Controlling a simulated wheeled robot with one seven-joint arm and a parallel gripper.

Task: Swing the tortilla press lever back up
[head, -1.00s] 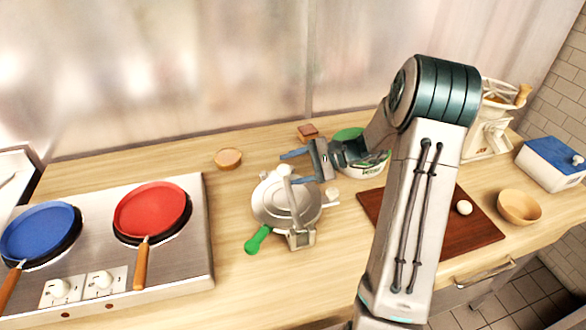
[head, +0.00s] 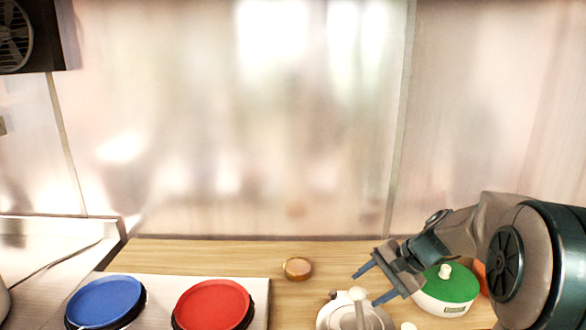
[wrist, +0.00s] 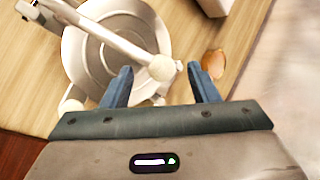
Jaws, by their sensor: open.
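The tortilla press (head: 337,318) is a pale round metal press at the bottom edge of the head view, mostly cut off. My gripper (head: 366,288) is open at the knob end of the lever. In the wrist view the knob shows between my two fingertips (wrist: 160,72). I cannot tell whether either finger touches it.
A white pot with a green lid (head: 447,285) stands close behind and right of my gripper. Red (head: 212,306) and blue (head: 104,303) pans are at left. The wall is behind.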

